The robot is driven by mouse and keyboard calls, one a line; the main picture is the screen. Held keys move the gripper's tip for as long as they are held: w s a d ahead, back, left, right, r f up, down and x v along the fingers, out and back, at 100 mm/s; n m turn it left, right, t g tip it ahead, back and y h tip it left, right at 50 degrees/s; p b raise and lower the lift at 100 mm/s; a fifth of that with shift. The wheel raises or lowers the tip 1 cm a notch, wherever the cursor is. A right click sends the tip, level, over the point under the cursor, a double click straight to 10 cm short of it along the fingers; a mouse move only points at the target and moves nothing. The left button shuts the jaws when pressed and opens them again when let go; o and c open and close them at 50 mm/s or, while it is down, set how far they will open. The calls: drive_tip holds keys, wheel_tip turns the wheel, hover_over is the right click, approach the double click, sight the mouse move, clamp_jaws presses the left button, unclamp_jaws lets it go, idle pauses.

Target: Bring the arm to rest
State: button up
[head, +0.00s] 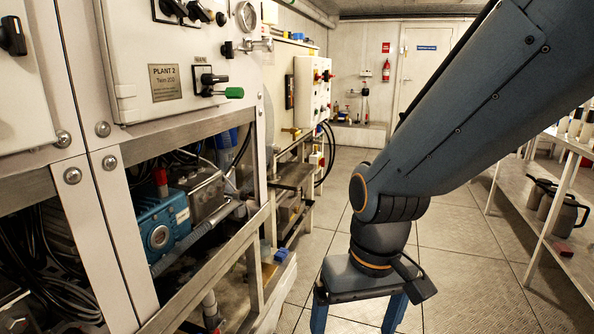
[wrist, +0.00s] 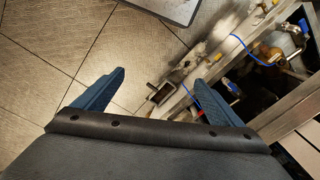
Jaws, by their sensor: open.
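My arm crosses the right side of the head view from the upper right. My gripper (head: 360,312) hangs below it, pointing down, with its two blue fingers apart and cut off by the lower edge. The wrist view shows the same gripper (wrist: 162,95) with its fingers spread wide and nothing between them. Below the fingers are the tiled floor and the foot of a metal frame. The gripper is in the aisle, to the right of the machine frame and apart from it in the head view.
The watermaker cabinet (head: 165,60) with levers and an open lower frame (head: 235,262) stands close on the left. A blue pump (head: 160,225) sits inside. A shelf (head: 530,205) with dark jugs (head: 562,215) is on the right. The floor aisle (head: 465,285) is clear.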

drive_tip(key=s+d+r+m+p, duration=0.2)
drive_tip(key=d+r+p, duration=0.8)
drive_tip(key=p, duration=0.4)
drive_tip(key=shift+s+r+h, duration=0.15)
drive_tip(key=shift+r+h, duration=0.25)
drive_tip(key=shift+r, duration=0.4)
